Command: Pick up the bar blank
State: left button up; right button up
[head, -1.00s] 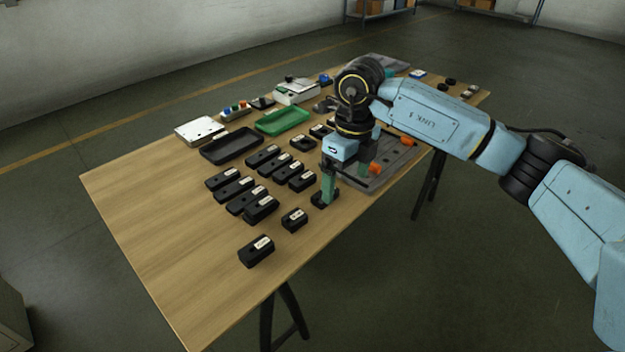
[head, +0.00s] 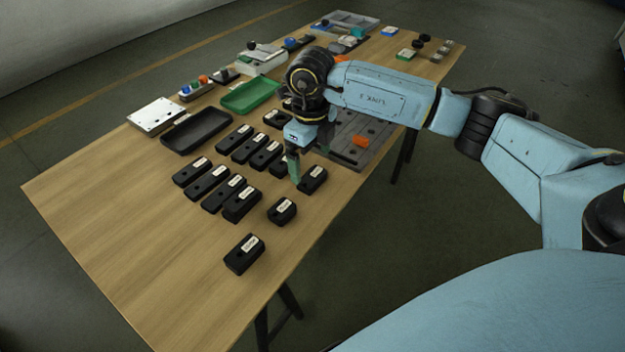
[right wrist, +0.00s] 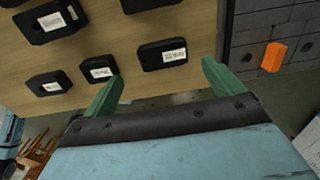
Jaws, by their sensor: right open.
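Several black bar-shaped blocks with white labels lie on the wooden table; I cannot tell from the labels which one is the bar blank. My right gripper (head: 309,157) is open, with green fingers pointing down, close to a labelled black block (head: 312,179) near the table's front edge. In the right wrist view that black block (right wrist: 162,55) lies ahead of the gap between the open fingers (right wrist: 162,78), with nothing held. Two more black blocks, a short one (head: 282,211) and a longer one (head: 243,255), lie nearer. My left gripper is not in view.
A grey fixture plate (head: 352,150) with an orange part (head: 360,141) is just right of the gripper. A black tray (head: 196,131), a green tray (head: 250,95) and a pale metal plate (head: 155,116) stand behind the blocks. The table's left end is bare.

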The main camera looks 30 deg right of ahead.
aim_at(312, 176)
jog(key=f, duration=0.2)
jog(key=f+b, duration=0.1)
jog(key=f, duration=0.2)
jog(key=shift+w+d, duration=0.15)
jog(key=shift+d, duration=0.05)
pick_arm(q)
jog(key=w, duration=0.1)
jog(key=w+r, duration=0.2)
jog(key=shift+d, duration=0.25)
pick_arm(e)
jog(key=c, duration=1.4)
